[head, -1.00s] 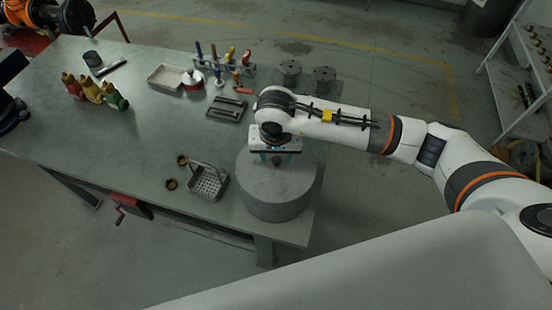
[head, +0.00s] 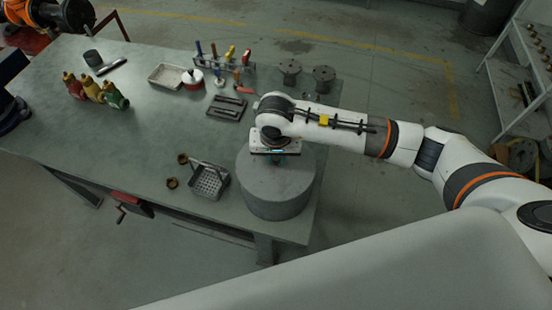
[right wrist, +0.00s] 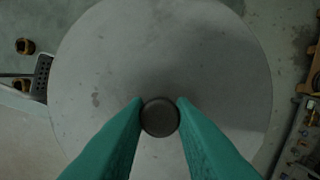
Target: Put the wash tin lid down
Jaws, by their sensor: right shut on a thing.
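The wash tin (head: 275,205) is a wide grey drum near the right end of the bench. Its round grey lid (head: 292,176) lies flat on top, and I see no gap between lid and tin. In the right wrist view the lid (right wrist: 110,60) fills most of the picture, with a dark round knob (right wrist: 160,117) on it. My right gripper (head: 276,158) is over the lid, its green fingers (right wrist: 160,105) shut on the knob from both sides. The knob is hidden in the head view. My left gripper is not in view.
A perforated metal basket (head: 209,182) and brass rings (head: 172,184) are left of the tin. Behind are a slotted dark tray (head: 227,107), a tool rack (head: 225,65) and a pale tray (head: 166,76). The bench's left middle is clear.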

